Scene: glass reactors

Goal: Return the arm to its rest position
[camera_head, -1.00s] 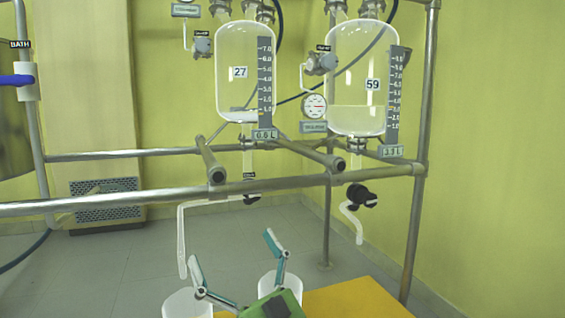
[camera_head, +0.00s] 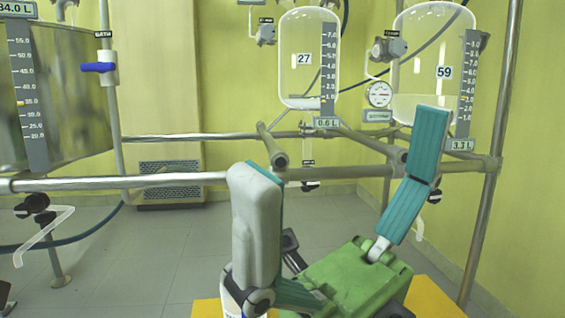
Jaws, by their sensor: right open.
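My right gripper (camera_head: 340,150) is large in the lower middle of the head view, with a green body and teal-and-grey fingers. Its two fingers stand wide apart, pointing up, and nothing is between them. The left finger hides part of the horizontal rail and what lies behind it. The right finger overlaps the lower part of the glass reactor marked 59 (camera_head: 421,55). I cannot tell from this view whether the fingers touch anything. My left gripper cannot be made out.
A yellow table top (camera_head: 440,298) lies beneath the right gripper. A metal rail (camera_head: 130,182) crosses the frame. The reactor marked 27 (camera_head: 302,80) hangs behind it. A steel bath (camera_head: 70,100) with a blue-handled valve (camera_head: 98,67) is at left. The floor (camera_head: 170,250) looks clear.

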